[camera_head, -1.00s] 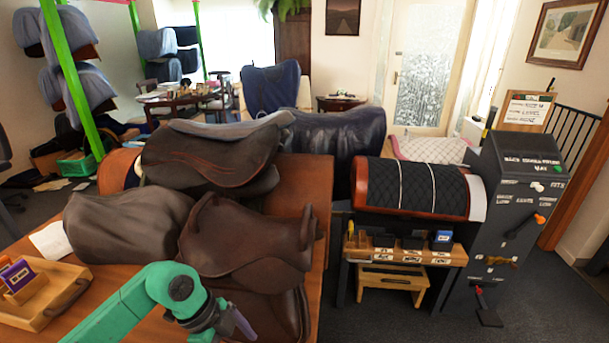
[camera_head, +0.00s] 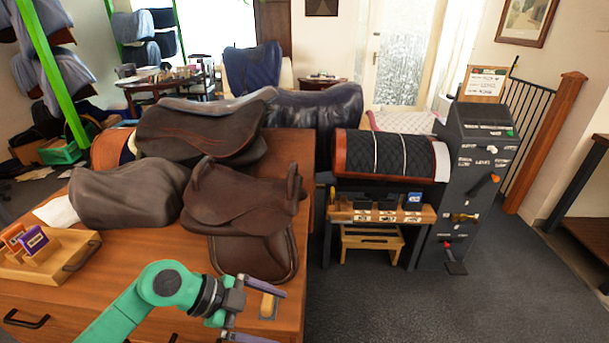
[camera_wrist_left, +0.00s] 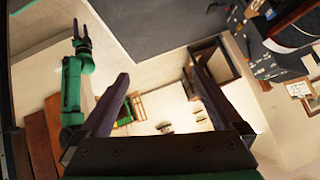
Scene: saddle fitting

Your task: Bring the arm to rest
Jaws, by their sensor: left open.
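My left arm is green and comes in from the lower left in the head view. Its left gripper (camera_head: 262,313) has two dark fingers spread apart with nothing between them. It is above the front right part of the wooden table, in front of the brown saddle (camera_head: 240,205) and apart from it. In the left wrist view the fingers of the left gripper (camera_wrist_left: 155,85) are wide apart and empty. A second green arm, which looks like my right one, shows there at the left; its gripper (camera_wrist_left: 81,32) has two small prongs apart. The head view does not show it.
The wooden table (camera_head: 300,150) carries several saddles, a wooden tray (camera_head: 48,262) and a small wooden-topped item (camera_head: 268,305) beside my left gripper. A black quilted saddle rack (camera_head: 385,155) and a dark cabinet (camera_head: 470,190) stand right. The grey floor (camera_head: 510,290) at right is clear.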

